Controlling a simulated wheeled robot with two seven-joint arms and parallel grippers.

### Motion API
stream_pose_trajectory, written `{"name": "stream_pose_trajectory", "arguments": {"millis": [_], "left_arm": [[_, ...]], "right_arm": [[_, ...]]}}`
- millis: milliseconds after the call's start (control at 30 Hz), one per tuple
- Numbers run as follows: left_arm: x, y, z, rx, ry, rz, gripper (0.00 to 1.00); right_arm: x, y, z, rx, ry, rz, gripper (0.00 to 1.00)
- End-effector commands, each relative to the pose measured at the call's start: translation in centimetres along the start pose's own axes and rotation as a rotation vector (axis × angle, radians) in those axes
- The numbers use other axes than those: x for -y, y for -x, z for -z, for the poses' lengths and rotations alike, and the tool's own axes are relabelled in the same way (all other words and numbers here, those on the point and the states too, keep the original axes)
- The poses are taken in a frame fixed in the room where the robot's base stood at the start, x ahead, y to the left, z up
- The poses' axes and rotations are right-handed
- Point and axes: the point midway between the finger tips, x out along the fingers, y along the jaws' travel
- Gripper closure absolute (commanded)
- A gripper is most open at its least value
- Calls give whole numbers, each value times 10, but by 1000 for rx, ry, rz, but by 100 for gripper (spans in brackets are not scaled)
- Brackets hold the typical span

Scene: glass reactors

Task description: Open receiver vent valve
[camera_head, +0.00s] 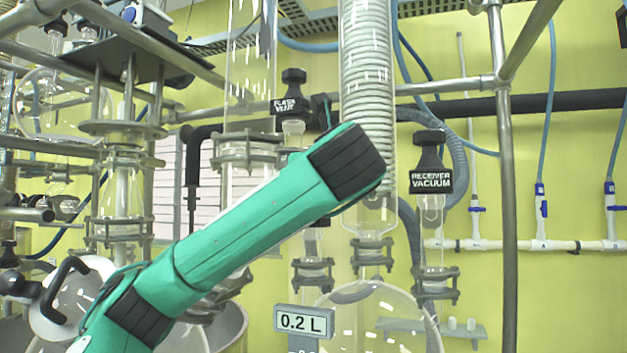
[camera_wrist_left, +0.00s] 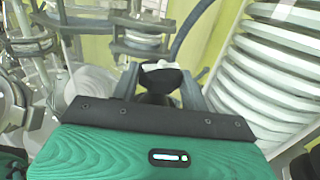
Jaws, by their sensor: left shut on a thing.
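In the left wrist view my left gripper (camera_wrist_left: 160,84) is shut on a black valve knob (camera_wrist_left: 160,76) with a white mark on its top. The knob sits between the two grey fingers; its label cannot be read. In the head view my green left arm crosses the middle and hides the gripper and the held knob. A glass valve stem (camera_head: 313,243) shows just under the arm, above a metal clamp; its top is hidden. No receiver vent label is readable in either view. My right gripper is not in view.
A black knob labelled RECEIVER VACUUM (camera_head: 431,180) stands to the right, and one labelled FLASH VENT (camera_head: 287,105) stands behind the arm. A coiled glass condenser (camera_head: 367,80) is close by. A steel post (camera_head: 503,200) stands at right. A 0.2 L display (camera_head: 303,321) is below.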

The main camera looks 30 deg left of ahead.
Motion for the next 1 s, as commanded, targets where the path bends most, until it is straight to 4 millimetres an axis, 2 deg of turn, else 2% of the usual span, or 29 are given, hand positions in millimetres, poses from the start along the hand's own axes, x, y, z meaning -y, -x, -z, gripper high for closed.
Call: {"name": "stream_pose_trajectory", "arguments": {"millis": [433,467,567,1000], "left_arm": [[1,0,2,-4,-3,-4,78],[1,0,2,-4,-3,-4,53],[1,0,2,-3,-3,-3,34],[1,0,0,0,-1,-1,33]], "right_arm": [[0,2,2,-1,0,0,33],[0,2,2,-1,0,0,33],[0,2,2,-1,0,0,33],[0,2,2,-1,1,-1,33]]}}
